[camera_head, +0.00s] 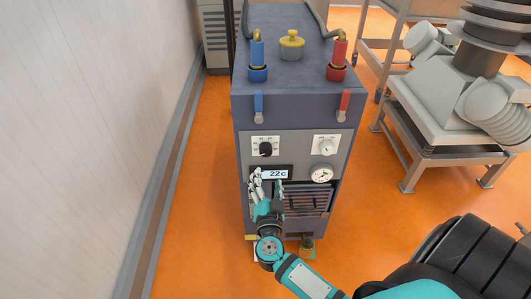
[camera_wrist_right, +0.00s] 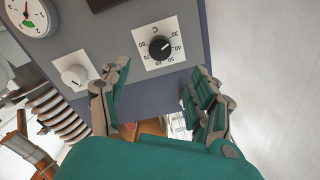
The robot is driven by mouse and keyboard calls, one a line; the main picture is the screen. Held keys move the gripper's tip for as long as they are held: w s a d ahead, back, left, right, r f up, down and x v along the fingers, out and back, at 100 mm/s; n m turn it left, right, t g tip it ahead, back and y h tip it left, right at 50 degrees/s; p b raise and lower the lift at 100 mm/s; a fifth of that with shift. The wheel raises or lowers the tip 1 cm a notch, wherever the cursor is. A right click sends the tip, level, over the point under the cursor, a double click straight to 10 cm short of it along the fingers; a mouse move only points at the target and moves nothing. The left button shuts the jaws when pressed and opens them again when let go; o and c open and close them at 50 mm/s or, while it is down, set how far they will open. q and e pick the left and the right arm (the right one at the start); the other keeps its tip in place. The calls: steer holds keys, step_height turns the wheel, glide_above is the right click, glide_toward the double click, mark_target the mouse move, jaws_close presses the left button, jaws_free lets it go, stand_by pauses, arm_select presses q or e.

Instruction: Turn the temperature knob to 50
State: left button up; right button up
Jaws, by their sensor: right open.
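The temperature knob (camera_head: 265,149) is a round black knob on a white dial plate at the upper left of the machine's front panel. It also shows in the right wrist view (camera_wrist_right: 160,48), with numbers and a C around it. Its pale mark faces the right side of the plate in that view; the exact reading is too small to tell. My right gripper (camera_head: 266,183) is just below the knob in the head view. In the wrist view its fingers (camera_wrist_right: 162,72) are spread and empty, with the knob beyond the gap between them. My left gripper is out of view.
A display (camera_head: 277,174) reads 22c, partly beside my fingers. A white knob (camera_head: 326,146) and a round gauge (camera_head: 321,173) sit to the right on the panel. A wall (camera_head: 130,120) runs along the left, with orange floor between. A metal stand (camera_head: 440,150) is at right.

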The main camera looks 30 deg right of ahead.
mark_target(266, 154)
steer(key=b+x, duration=0.1)
steer(key=x, duration=1.1)
steer(key=shift+w, duration=0.25)
steer(key=c, duration=1.2)
steer(key=shift+m, duration=0.3)
